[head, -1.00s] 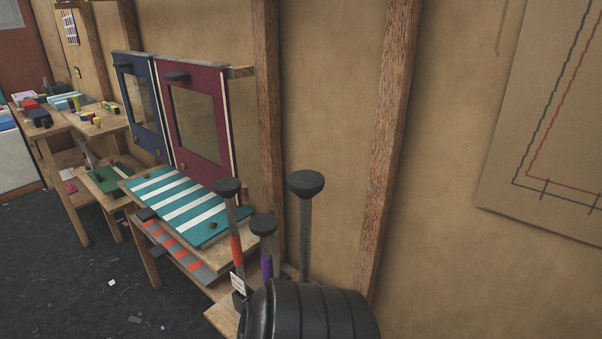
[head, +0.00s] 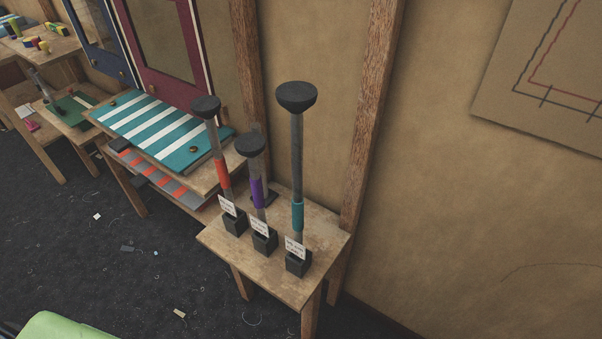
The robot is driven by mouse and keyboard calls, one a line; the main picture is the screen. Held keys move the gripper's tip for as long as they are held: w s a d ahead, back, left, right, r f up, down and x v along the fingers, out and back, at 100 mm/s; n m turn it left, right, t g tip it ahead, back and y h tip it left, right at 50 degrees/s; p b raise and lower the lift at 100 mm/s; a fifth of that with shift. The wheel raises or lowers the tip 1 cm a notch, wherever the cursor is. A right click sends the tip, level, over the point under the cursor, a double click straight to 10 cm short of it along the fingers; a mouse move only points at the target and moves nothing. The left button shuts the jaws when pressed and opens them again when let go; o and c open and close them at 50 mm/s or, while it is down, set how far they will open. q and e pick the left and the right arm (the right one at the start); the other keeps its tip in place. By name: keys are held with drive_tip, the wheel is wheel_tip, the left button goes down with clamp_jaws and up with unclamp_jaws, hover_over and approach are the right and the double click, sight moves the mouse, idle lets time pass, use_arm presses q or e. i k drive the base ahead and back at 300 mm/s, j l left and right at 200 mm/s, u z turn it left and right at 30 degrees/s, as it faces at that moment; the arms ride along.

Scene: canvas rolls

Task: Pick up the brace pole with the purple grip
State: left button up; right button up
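The brace pole with the purple grip (head: 258,193) stands upright in a dark square holder (head: 264,242) on a small wooden table (head: 320,242). It is grey with a black cup-shaped top and a white label at its base. It is the middle of three poles. The pole with the orange-red grip (head: 223,173) stands to its left, and the taller pole with the teal grip (head: 297,215) stands to its right. Neither of my grippers is in view.
A wooden bench with a teal-and-white striped cloth (head: 165,130) stands behind left of the pole table. The wall with wooden posts (head: 372,120) is close behind the poles. Dark floor (head: 130,270) lies open at the front left. A green rounded shape (head: 65,328) shows at the bottom left edge.

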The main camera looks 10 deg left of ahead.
sight(250, 144)
drive_tip(key=u, duration=0.75)
